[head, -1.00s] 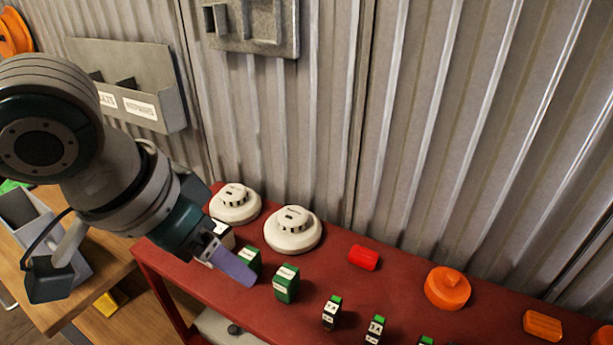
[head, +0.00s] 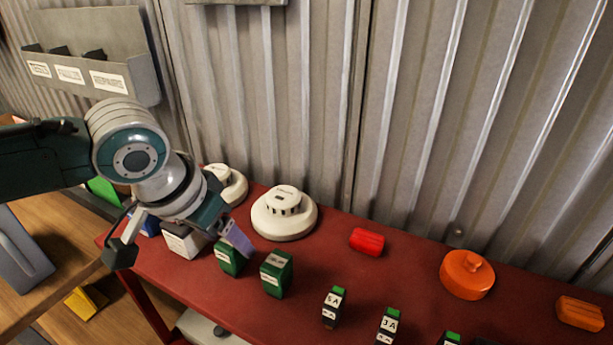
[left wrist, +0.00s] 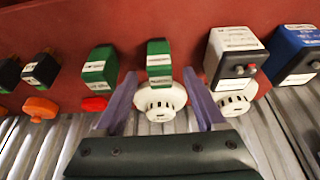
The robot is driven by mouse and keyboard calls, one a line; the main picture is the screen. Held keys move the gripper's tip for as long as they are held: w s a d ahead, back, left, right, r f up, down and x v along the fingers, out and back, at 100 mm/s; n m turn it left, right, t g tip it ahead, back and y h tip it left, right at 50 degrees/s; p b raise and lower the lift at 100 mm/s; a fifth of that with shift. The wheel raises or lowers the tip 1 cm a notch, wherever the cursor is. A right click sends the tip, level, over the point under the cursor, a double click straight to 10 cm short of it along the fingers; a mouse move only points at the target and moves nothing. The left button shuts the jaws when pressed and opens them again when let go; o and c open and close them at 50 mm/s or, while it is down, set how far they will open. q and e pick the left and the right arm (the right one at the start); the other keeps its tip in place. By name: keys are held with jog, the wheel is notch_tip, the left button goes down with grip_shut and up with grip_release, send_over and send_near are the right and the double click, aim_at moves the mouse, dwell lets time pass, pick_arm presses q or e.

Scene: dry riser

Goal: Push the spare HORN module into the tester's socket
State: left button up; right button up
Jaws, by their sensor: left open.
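Two green modules stand on the red bench, the left one (head: 230,257) and the right one (head: 277,273). Their labels are too small to read, so I cannot tell which module is HORN. My left gripper (head: 237,238) is open and empty, close to the left green module. In the left wrist view, that green module (left wrist: 159,62) shows ahead of and between the purple fingers (left wrist: 161,78), with no clear contact. A white box (head: 183,240) and a blue box (head: 148,222) stand left of the modules; I cannot tell whether either is the tester. No socket is identifiable. My right gripper is out of view.
Two white detectors, one of them (head: 284,214) fully visible, stand behind the modules. Small black-and-green modules (head: 334,307), a red cylinder (head: 367,241) and an orange round piece (head: 467,274) lie to the right. A corrugated wall (head: 420,120) closes the back.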

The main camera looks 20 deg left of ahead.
pick_arm(q)
jog(key=shift+x, duration=1)
jog(key=shift+w+r, duration=0.1)
grip_shut()
